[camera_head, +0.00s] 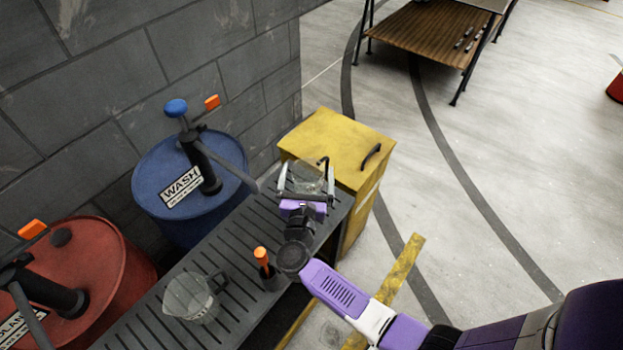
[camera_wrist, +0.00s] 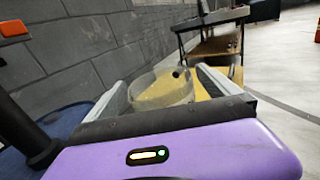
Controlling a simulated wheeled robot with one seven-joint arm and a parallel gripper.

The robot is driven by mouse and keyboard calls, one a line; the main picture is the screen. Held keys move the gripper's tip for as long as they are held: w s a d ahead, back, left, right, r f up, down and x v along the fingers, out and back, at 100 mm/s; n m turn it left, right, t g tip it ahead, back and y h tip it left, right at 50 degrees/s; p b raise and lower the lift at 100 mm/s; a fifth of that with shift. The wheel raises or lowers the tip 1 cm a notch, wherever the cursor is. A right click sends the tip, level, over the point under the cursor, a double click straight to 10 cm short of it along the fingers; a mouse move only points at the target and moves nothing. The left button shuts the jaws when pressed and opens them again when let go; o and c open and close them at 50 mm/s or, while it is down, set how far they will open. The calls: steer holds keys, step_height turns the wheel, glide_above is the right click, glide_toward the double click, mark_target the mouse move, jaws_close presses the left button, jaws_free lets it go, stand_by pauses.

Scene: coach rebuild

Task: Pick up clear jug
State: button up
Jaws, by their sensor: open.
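A clear jug (camera_head: 309,181) stands at the far end of the slatted grey bench, with a dark handle at its far side. My gripper (camera_head: 306,172) is open at this jug, with one finger on each side of it. In the wrist view the round, see-through jug (camera_wrist: 163,93) shows between the spread fingers of my gripper (camera_wrist: 160,80). I cannot tell whether either finger touches it. Its lower part is hidden by my gripper. A second clear jug (camera_head: 189,298) with a handle stands nearer on the bench, apart from my gripper.
An orange-topped dark bottle (camera_head: 263,262) stands on the bench (camera_head: 236,300) beside my arm. A blue drum (camera_head: 160,200) with a pump and a red drum (camera_head: 95,265) line the wall side. A yellow cabinet (camera_head: 335,140) stands beyond the bench. Open floor lies right.

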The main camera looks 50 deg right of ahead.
steer(key=shift+x, duration=1.15)
steer(key=c, duration=2.1)
